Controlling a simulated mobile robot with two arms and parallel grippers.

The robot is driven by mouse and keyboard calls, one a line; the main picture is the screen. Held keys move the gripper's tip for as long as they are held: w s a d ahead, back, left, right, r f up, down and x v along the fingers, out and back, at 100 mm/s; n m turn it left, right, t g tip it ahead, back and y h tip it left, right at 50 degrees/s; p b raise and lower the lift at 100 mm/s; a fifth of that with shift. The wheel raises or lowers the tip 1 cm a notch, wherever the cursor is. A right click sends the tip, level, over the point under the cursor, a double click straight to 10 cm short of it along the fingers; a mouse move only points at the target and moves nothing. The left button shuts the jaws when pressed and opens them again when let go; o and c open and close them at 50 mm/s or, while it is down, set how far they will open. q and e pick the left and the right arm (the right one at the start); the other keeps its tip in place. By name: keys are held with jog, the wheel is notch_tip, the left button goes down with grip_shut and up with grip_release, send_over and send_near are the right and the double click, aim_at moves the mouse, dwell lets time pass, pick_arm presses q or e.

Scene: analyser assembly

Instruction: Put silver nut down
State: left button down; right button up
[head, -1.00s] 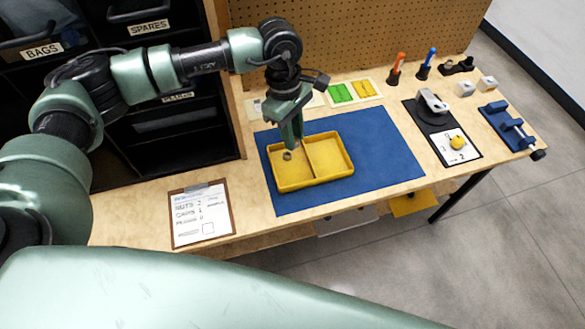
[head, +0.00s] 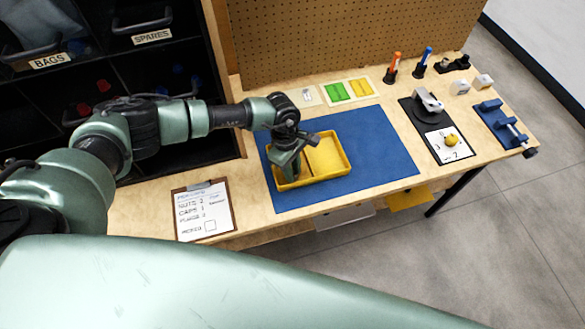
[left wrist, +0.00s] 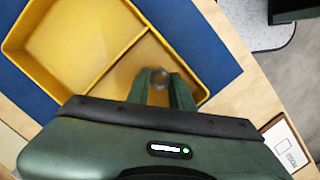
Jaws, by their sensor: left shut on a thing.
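The silver nut (left wrist: 158,78) shows between the fingertips of my left gripper (left wrist: 159,76) in the left wrist view. In the head view the left gripper (head: 286,172) points down into the left compartment of the yellow tray (head: 322,180) and hides the nut. The left gripper is shut on the nut. The tray also shows in the left wrist view (left wrist: 112,66), with a divider between its two compartments. I cannot tell whether the nut touches the tray floor. My right gripper is not in view.
The tray stands on a blue mat (head: 380,150). A clipboard (head: 203,211) lies at the table's front left. Green and yellow strips (head: 349,91) lie behind the mat. A black fixture (head: 437,130) and a blue vise (head: 500,123) stand to the right. The mat right of the tray is clear.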

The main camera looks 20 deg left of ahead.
pick_arm(q)
jog(key=shift+f, duration=0.1)
jog(key=c, duration=1.2)
grip_release()
jog(key=shift+c, duration=0.2)
jog(key=shift+r, duration=0.35)
notch_tip(320, 180, up, 12)
jog(key=a+b, duration=0.1)
jog(key=b, duration=0.2)
jog(key=shift+w+a+f, duration=0.25)
jog(key=shift+a, duration=0.1)
